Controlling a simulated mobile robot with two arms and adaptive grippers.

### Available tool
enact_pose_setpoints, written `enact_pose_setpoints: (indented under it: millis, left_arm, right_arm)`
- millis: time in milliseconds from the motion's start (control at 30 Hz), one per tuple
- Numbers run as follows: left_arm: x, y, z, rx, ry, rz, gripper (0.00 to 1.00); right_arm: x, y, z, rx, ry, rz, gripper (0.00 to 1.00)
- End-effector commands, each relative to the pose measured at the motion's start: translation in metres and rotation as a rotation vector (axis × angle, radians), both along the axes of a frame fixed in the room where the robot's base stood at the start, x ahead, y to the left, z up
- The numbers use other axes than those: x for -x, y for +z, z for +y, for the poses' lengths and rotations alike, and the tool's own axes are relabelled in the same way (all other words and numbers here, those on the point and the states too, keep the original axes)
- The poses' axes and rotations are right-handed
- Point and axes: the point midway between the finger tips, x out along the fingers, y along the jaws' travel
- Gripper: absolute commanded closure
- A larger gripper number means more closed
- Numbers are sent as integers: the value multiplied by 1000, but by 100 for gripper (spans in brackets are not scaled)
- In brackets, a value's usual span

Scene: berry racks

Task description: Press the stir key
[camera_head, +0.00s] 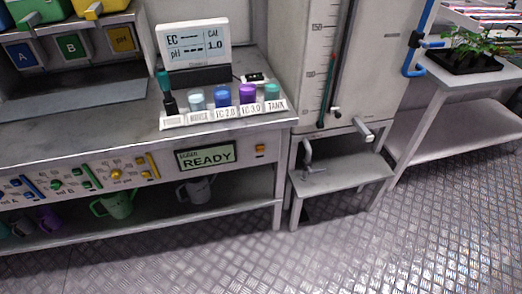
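No key with a readable "stir" label shows, so I cannot tell which one is the stir key. A small orange key (260,150) sits on the bench's front face, right of a green display (205,156) reading "READY". Farther left, the front panel (40,196) carries several small knobs and bars in blue, green and yellow, with markings too small to read. Neither of my grippers is in view.
A meter (193,44) stands on the bench (90,130) behind a labelled rack (226,116) of several coloured cups. Mugs stand on the lower shelf (150,222). Right are a gauged tank (310,60), a low stand (345,173) and a plant table (470,85). The front floor (380,250) is clear.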

Motion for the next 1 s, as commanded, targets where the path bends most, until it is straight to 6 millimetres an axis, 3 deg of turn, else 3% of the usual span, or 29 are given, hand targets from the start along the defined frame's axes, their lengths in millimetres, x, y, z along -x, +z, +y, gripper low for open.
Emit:
enact_pose_setpoints:
  millis: [67,1000]
  left_arm:
    - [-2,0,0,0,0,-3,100]
    - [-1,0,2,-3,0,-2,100]
  right_arm:
    - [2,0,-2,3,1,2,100]
    - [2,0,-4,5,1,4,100]
